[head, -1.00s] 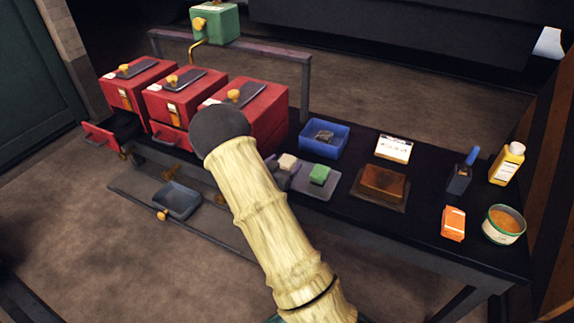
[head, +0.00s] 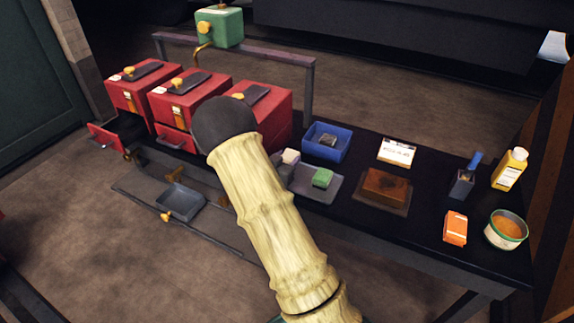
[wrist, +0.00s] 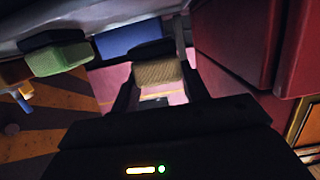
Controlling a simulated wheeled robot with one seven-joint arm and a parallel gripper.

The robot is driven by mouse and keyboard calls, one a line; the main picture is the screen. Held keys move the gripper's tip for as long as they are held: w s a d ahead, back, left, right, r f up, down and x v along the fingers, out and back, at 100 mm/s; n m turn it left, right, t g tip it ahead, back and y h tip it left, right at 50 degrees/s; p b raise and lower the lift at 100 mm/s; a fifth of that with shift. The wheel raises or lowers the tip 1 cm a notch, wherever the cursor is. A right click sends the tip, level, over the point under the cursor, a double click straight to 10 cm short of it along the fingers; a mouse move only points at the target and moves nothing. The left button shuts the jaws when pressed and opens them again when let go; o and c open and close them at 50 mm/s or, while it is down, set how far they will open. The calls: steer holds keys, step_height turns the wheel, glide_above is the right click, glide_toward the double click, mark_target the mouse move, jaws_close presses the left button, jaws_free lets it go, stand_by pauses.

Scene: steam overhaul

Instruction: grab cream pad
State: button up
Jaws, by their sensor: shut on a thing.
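The cream pad (head: 290,156) shows just beyond my dark wrist in the head view, at the left end of a grey tray (head: 316,191). In the wrist view the cream pad (wrist: 158,73) sits between my two dark fingers. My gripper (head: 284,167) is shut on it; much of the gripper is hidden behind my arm. The pad appears raised a little above the tray. A green pad (head: 322,178) lies on the tray to the right, apart from my gripper. It also shows at the left of the wrist view (wrist: 60,58).
Red boxes (head: 265,105) stand close on the left, one with an open drawer (head: 105,136). A blue bin (head: 327,142) is behind the tray. A brown block (head: 386,186), an orange box (head: 455,228) and an open tin (head: 506,230) stand to the right.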

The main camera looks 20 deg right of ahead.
mark_target(287, 159)
step_height(287, 159, up, 6)
steer(key=shift+r+p, duration=0.2)
steer(key=shift+p, duration=0.35)
